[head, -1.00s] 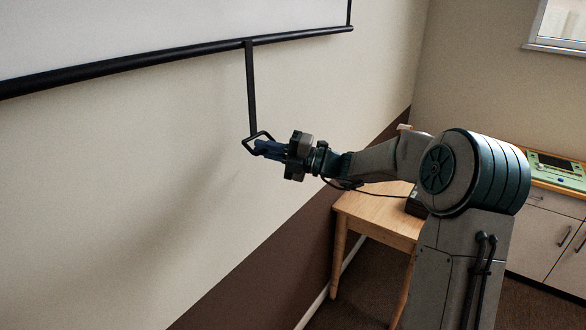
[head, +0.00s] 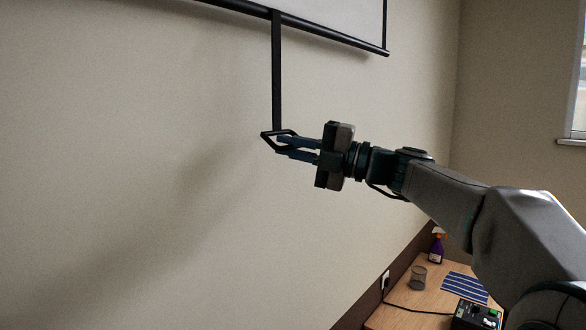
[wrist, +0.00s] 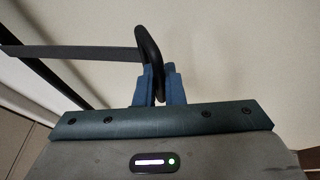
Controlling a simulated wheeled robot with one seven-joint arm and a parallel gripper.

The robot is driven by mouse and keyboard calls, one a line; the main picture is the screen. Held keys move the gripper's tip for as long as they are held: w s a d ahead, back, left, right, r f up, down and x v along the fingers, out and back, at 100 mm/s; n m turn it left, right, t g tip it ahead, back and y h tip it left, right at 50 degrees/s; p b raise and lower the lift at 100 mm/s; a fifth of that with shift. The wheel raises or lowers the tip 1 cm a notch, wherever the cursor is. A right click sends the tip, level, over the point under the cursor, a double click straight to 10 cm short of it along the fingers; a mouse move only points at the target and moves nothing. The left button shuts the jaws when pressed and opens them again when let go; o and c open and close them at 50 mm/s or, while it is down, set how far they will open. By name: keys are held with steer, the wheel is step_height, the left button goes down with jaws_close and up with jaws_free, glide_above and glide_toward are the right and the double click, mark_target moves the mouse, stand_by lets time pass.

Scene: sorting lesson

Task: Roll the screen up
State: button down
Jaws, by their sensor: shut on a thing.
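The white screen (head: 340,15) hangs along the wall, with a black bar (head: 335,36) at its lower edge. A black strap (head: 277,75) hangs from the bar and ends in a black loop handle (head: 267,136). My gripper (head: 282,147) is shut on the handle, coming from the right; its blue fingers sit at the loop. In the wrist view the handle (wrist: 148,45) stands between the fingers, with the strap (wrist: 85,52) running off to the left. The top of the screen is out of view.
A wooden table (head: 400,305) stands at lower right by the wall. On it are a purple spray bottle (head: 437,248), a mesh cup (head: 418,277), a striped blue cloth (head: 465,288) and a dark device (head: 477,315). A window (head: 578,90) is at far right. The wall left of my gripper is bare.

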steer(key=shift+r, duration=0.3)
steer(key=c, duration=1.8)
jaws_free()
steer(key=shift+w+f, duration=0.1)
steer(key=v, duration=1.3)
steer(key=shift+d, duration=0.4)
